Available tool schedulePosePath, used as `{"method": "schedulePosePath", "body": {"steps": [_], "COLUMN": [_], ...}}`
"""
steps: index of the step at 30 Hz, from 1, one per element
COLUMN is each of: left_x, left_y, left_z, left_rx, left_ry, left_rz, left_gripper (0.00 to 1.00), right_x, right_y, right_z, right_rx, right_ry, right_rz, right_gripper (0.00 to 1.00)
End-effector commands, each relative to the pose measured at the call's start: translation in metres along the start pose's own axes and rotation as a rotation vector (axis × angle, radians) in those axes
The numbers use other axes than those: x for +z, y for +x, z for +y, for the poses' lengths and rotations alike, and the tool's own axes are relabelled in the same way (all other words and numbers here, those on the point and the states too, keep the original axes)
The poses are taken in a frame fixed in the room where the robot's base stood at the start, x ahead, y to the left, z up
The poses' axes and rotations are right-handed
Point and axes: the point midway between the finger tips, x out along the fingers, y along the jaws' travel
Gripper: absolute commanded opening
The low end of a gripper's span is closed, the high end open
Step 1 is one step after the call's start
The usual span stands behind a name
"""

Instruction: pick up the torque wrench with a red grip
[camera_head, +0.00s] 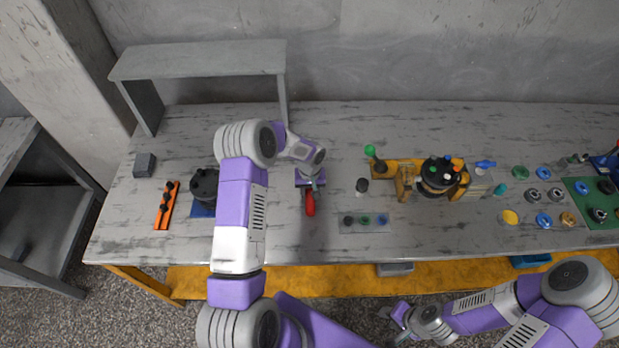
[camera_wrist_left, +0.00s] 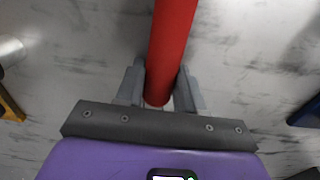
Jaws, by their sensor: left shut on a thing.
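The torque wrench with a red grip (camera_head: 310,204) is at the middle of the table in the head view. In the left wrist view its red grip (camera_wrist_left: 172,45) runs up from between the fingers. My left gripper (camera_head: 310,187) is shut on the red grip; its grey fingers (camera_wrist_left: 160,88) touch both sides. The rest of the wrench is hidden under the gripper or out of view. My right gripper (camera_head: 386,325) is in front of the table, low and empty, with its fingers apart.
An orange tray with dark parts (camera_head: 164,208) and a black round part (camera_head: 205,186) lie to the left. A grey plate with knobs (camera_head: 365,222), a yellow fixture with the motor (camera_head: 438,178) and a green board (camera_head: 590,212) are to the right. A grey shelf (camera_head: 200,60) stands behind.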

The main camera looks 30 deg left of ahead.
Motion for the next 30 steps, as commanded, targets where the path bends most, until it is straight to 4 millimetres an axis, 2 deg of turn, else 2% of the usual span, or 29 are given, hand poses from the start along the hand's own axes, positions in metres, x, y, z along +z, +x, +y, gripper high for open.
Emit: {"method": "schedulePosePath", "body": {"steps": [11,14,24,30], "left_x": [-0.001,-0.001,-0.001,-0.001], "left_y": [-0.004,-0.015,-0.080,-0.099], "left_z": [0.000,0.001,0.001,0.000], "left_rx": [0.001,0.001,0.002,0.000], "left_ry": [0.000,0.000,0.001,0.000], "left_rz": [0.003,0.004,0.005,0.002], "left_gripper": [0.00,0.00,0.00,0.00], "right_x": [0.000,0.000,0.000,0.000], "right_y": [0.000,-0.001,-0.004,-0.004], "right_z": [0.000,0.000,-0.001,-0.002], "right_rx": [0.000,0.000,0.000,0.000], "right_ry": [0.000,0.000,0.000,0.000], "right_rz": [0.000,0.000,0.000,0.000], "right_gripper": [0.37,0.37,0.37,0.37]}}
